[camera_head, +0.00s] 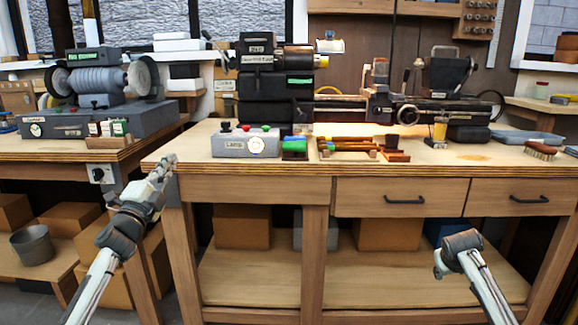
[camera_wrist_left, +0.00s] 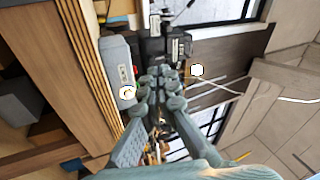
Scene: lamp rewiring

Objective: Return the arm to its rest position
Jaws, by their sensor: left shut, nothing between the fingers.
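My left gripper (camera_head: 167,162) is in front of the left corner of the wooden workbench (camera_head: 190,165), apart from everything on it. It is shut and empty, and its fingers also show close up in the left wrist view (camera_wrist_left: 163,85). My right arm (camera_head: 470,265) comes in at the lower right, in front of the bench's lower shelf. Its fingertips cannot be made out. The grey lamp control box (camera_head: 245,142), with buttons and a round white dial, sits on the bench to the right of my left gripper. The box also shows in the left wrist view (camera_wrist_left: 115,65).
A lathe (camera_head: 420,105) stands along the back of the bench. Coloured blocks (camera_head: 295,147), a tool rack (camera_head: 347,146) and a brush (camera_head: 540,150) lie nearer the front. A grinder (camera_head: 100,80) stands on the left table. The floor gap before the bench is open.

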